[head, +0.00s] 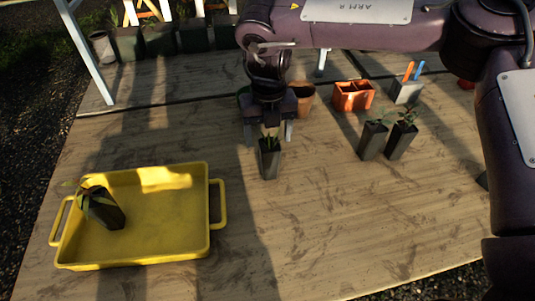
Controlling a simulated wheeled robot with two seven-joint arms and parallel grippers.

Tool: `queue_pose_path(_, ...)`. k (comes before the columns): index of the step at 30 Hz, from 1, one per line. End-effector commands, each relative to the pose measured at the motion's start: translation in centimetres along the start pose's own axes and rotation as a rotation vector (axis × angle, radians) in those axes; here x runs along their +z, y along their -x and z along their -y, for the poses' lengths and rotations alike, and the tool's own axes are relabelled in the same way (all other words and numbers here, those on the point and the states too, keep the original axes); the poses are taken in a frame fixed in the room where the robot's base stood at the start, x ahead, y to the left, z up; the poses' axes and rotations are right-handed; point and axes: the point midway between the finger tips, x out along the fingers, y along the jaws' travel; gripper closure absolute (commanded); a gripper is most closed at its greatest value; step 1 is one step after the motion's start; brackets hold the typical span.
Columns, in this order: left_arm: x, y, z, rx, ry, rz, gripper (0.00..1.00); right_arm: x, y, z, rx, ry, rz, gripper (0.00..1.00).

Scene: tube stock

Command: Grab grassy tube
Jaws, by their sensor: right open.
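A dark tube with upright grassy leaves (269,162) stands on the wooden table, near the middle. My right gripper (269,136) points down directly above it, with its fingers apart on either side of the leaf tops. The tube's body is below the fingertips. Another dark tube with broad leaves (104,211) leans tilted inside the yellow tray (160,240). Two more dark tubes with leafy plants, one (371,141) and another (401,142), stand close together to the right. My left gripper does not show.
An orange divided container (353,97), a terracotta pot (303,99) and a grey holder with coloured handles (406,92) stand behind. Dark pots line the back left. The table's front middle and right are clear.

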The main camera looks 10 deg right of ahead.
Motion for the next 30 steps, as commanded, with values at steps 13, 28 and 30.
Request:
queue_pose_path(13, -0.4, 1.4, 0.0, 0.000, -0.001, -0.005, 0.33, 0.2, -5.1, 0.4, -0.001, -0.001, -0.003, 0.30)
queue_pose_path(28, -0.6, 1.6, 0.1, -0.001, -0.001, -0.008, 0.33, 0.3, -7.8, 0.4, 0.000, -0.001, 0.000, 0.35)
queue_pose_path(30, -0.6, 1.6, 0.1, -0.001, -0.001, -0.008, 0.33, 0.3, -7.8, 0.4, 0.000, -0.001, 0.000, 0.44)
